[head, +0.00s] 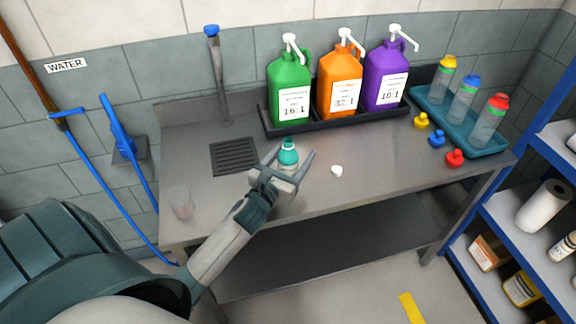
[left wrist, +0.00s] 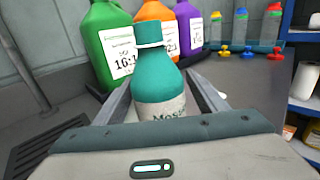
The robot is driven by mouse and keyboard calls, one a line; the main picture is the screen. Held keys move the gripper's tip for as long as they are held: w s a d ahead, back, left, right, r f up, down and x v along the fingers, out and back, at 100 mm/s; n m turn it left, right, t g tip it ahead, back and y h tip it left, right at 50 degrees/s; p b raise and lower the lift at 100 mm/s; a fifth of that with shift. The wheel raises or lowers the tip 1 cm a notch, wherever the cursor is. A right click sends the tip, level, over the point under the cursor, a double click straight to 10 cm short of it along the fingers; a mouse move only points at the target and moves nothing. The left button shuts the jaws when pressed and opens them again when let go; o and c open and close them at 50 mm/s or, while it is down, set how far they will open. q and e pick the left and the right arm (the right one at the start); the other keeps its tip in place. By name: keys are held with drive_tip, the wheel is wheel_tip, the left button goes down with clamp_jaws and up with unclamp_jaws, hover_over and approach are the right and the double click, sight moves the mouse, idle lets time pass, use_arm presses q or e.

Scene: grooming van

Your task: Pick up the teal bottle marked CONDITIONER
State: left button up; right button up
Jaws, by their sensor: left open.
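A small teal bottle (head: 288,152) stands upright on the steel counter, between the fingers of my left gripper (head: 293,156). In the left wrist view the bottle (left wrist: 158,80) has a teal neck with a white band and a pale label low on its body. Only the top of that label shows, with letters like "Mos"; I cannot read CONDITIONER on it. My left gripper is open, with one finger on each side of the bottle. I cannot tell whether either finger touches it. My right gripper is not in view.
A white cap (head: 337,171) lies right of the bottle. Green (head: 289,85), orange (head: 339,80) and purple (head: 386,78) jugs stand behind in a black tray. A drain grate (head: 234,156) and a clear cup (head: 181,202) are left. A blue tray (head: 488,143) holds clear bottles at right.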

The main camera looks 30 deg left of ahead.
use_arm(q)
drive_tip(key=c, duration=1.2)
drive_tip(key=shift+r, duration=0.25)
drive_tip(key=shift+c, duration=0.2)
drive_tip(key=d+r+b, duration=0.2)
drive_tip(key=d+r, duration=0.8)
drive_tip(key=d, duration=0.1)
drive_tip(key=shift+s+d+r, duration=0.15)
drive_tip(key=shift+d+r, duration=0.05)
drive_tip(key=shift+r, duration=0.05)
drive_tip(key=shift+d, duration=0.1)
idle(0.8)
